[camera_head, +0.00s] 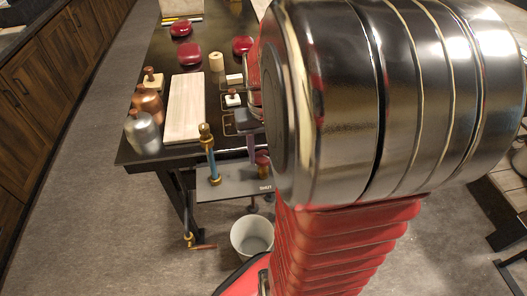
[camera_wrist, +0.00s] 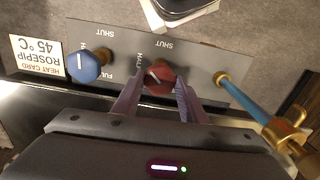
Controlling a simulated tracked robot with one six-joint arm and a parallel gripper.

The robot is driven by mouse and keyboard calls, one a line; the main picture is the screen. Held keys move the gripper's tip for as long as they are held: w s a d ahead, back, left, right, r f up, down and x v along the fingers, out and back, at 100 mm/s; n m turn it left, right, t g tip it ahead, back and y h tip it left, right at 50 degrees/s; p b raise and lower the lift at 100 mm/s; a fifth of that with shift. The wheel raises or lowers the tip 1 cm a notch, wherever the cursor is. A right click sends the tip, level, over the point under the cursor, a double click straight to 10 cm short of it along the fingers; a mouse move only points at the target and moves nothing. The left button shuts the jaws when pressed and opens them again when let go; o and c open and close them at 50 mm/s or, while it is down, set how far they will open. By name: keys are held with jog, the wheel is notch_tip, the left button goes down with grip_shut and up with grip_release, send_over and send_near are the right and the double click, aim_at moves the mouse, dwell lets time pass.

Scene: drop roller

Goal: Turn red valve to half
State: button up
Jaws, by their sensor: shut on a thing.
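The red valve knob (camera_wrist: 159,76) sits on a grey panel (camera_wrist: 205,62) in the wrist view. My gripper (camera_wrist: 160,86) has one finger on each side of the knob and is shut on it. A pale mark on the knob slants toward the upper left, roughly toward the partly covered HALF label (camera_wrist: 139,62). A SHUT label (camera_wrist: 163,44) is printed above the knob. In the head view the red knob (camera_head: 262,158) shows at the panel (camera_head: 230,184) below the table edge, beside my gripper fingers.
A blue knob (camera_wrist: 85,66) and a heat card reading ROSEPIP 45 °C (camera_wrist: 38,57) lie left of the red knob. A blue pipe with brass ends (camera_wrist: 245,100) is at right. A white bucket (camera_head: 252,236) stands below the panel. Bottles and red objects crowd the table.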

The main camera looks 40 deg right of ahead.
aim_at(263, 156)
jog(key=n, duration=0.4)
jog(key=shift+n, duration=0.4)
jog(key=n, duration=0.3)
jog(key=shift+n, duration=0.4)
jog(key=o, duration=1.1)
jog(key=shift+c, duration=0.2)
notch_tip(263, 156, up, 14)
jog(key=shift+f, duration=0.15)
